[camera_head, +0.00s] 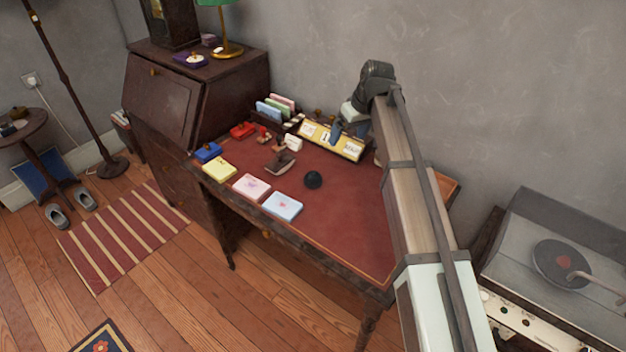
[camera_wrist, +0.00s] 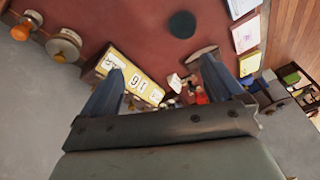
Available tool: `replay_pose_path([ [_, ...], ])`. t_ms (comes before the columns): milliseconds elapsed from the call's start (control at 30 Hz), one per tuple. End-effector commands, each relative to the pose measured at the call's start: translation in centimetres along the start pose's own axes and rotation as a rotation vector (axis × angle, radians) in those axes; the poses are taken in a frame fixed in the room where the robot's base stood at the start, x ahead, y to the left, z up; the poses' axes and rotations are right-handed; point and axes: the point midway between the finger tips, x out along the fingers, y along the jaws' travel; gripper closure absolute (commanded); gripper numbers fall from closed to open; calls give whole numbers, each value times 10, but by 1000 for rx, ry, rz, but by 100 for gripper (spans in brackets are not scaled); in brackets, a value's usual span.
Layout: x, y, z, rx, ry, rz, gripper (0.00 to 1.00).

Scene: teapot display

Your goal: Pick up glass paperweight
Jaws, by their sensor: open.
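A dark round ball, which looks like the glass paperweight (camera_head: 313,180), rests on the red top of the desk (camera_head: 345,207). In the wrist view the dark paperweight (camera_wrist: 182,24) is near the top, beyond the fingertips. My gripper (camera_head: 346,131) is above the back of the desk, by the yellow calendar (camera_head: 351,149). In the wrist view my gripper (camera_wrist: 163,70) has its two blue-grey fingers wide apart, with nothing held between them. The paperweight is apart from the fingers and unobstructed in both views.
A rocker blotter (camera_head: 281,162) stands left of the paperweight. Pink (camera_head: 252,187) and blue (camera_head: 283,206) boxes or cards lie along the front edge. A letter rack (camera_head: 274,110) stands at the back left. Bare red desktop surrounds the paperweight's right side.

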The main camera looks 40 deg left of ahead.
Motion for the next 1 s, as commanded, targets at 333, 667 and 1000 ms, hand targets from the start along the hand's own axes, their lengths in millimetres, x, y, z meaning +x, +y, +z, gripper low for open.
replay_pose_path([
  [333, 58, -56, -26, -183, -156, 77, 5],
  [667, 96, -57, -21, -196, -170, 83, 5],
  [1000, 141, -53, -15, -195, -168, 83, 5],
])
